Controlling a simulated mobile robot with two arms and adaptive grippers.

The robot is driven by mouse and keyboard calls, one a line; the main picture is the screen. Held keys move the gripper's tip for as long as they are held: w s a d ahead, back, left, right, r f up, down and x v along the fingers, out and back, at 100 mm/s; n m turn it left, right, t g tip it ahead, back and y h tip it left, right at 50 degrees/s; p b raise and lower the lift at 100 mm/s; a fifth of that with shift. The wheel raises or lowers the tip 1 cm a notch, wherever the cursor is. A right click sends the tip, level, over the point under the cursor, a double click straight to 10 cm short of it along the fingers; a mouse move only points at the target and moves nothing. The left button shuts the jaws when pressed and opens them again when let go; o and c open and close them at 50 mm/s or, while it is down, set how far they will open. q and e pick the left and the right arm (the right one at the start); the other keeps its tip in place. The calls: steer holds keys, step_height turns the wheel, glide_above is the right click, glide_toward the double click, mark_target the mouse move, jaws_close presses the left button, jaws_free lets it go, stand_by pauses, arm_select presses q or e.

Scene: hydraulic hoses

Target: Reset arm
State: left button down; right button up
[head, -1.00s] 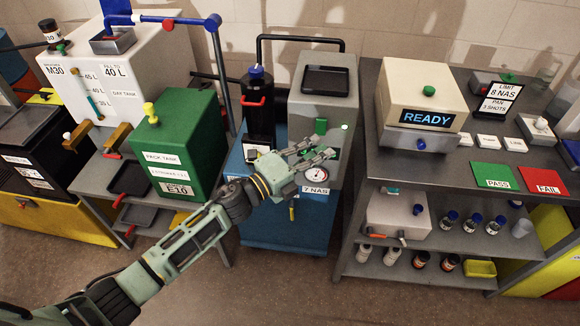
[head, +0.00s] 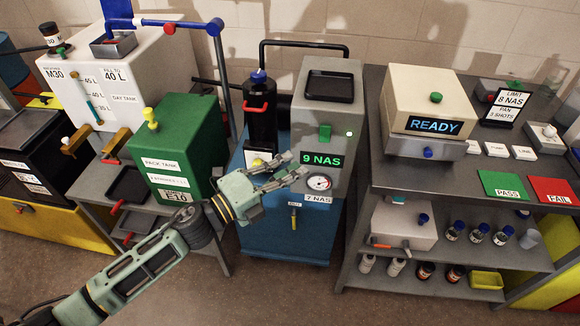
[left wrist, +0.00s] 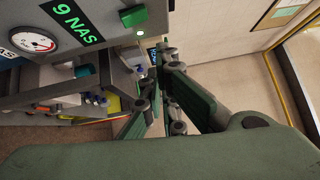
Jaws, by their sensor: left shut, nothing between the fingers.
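My left arm comes in from the lower left of the head view. Its gripper (head: 294,166) is shut and empty, in front of the grey unit (head: 335,110) on the blue cart (head: 270,225). The unit has a green button (head: 324,132), a lit display (head: 322,161) reading 9 NAS and a round gauge (head: 318,183). The fingertips appear just left of the display; I cannot tell whether they touch the unit. The left wrist view shows the fingers (left wrist: 165,62) and the display (left wrist: 77,20) at the upper left. My right gripper is not in view.
A green pack tank (head: 180,150) and a white day tank (head: 120,80) stand left. A black cylinder (head: 260,115) is beside the unit. On the right, a grey bench (head: 440,180) holds a box with a READY screen (head: 434,126). Floor (head: 270,295) is clear in front.

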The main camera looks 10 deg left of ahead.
arm_select(q)
steer(key=w+a+f+n+y, duration=0.1)
steer(key=a+f+n+y, duration=0.35)
steer(key=f, duration=0.65)
steer(key=w+a+f+n+y, duration=0.1)
steer(key=a+f+n+y, duration=0.2)
steer(key=a+f+n, duration=0.55)
steer(key=s+a+f+n+g+y, duration=0.15)
steer(key=s+f, duration=0.25)
steer(key=f, duration=0.5)
steer(key=s+a+f+n+g+y, duration=0.1)
steer(key=s+f+n+y, duration=0.1)
steer(key=s+f, duration=0.5)
steer(key=s+a+f+n+g+y, duration=0.25)
steer(key=s+f+n+g, duration=0.3)
steer(key=s+f, duration=1.25)
steer(key=s+d+f+n+g, duration=0.1)
steer(key=s+f+g, duration=0.1)
steer(key=s, duration=0.8)
steer(key=s+d+f+n+g, duration=0.1)
steer(key=s+f, duration=0.3)
steer(key=s, duration=0.5)
steer(key=shift+s+d+f+n+g, duration=0.2)
steer(key=shift+s+n+g, duration=0.2)
steer(key=shift+n+g, duration=0.3)
